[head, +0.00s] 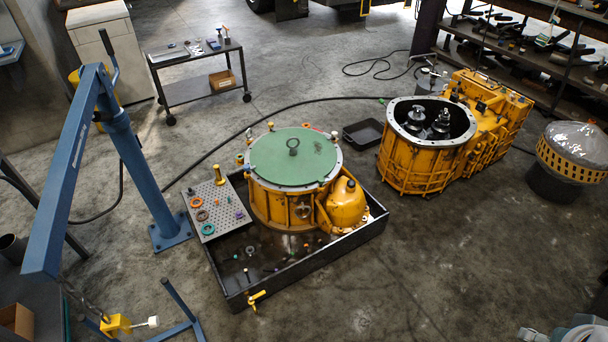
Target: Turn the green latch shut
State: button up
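A yellow drum-shaped housing (268,208) stands in a black tray, topped by a flat green cover (270,160) with a ring in its middle. My gripper cannot be made out in the head view.
The black tray (318,267) holds loose parts and a perforated plate (222,219) with coloured rings. A blue hoist (135,150) stands at left. A second yellow housing (405,170) stands open at right.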

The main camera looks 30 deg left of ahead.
aim_at(321, 180)
jog(key=i, duration=0.6)
jog(key=i+j+z, duration=0.1)
jog(key=z, duration=0.35)
jog(key=j+z, duration=0.2)
jog(key=z, duration=0.3)
jog(key=j+z, duration=0.2)
jog(key=z, duration=0.9)
jog(key=j+z, duration=0.3)
jog(key=z, duration=0.8)
jog(key=j+z, duration=0.2)
jog(key=z, duration=0.9)
jog(key=k+z, duration=0.2)
jog(key=z, duration=0.95)
jog(key=k+z, duration=0.15)
jog(key=z, duration=0.95)
jog(key=k+l+z, duration=0.1)
jog(key=z, duration=1)
jog(key=l+z, duration=0.3)
jog(key=z, duration=0.8)
jog(key=l+z, duration=0.2)
jog(key=z, duration=0.9)
jog(key=i+j, duration=0.05)
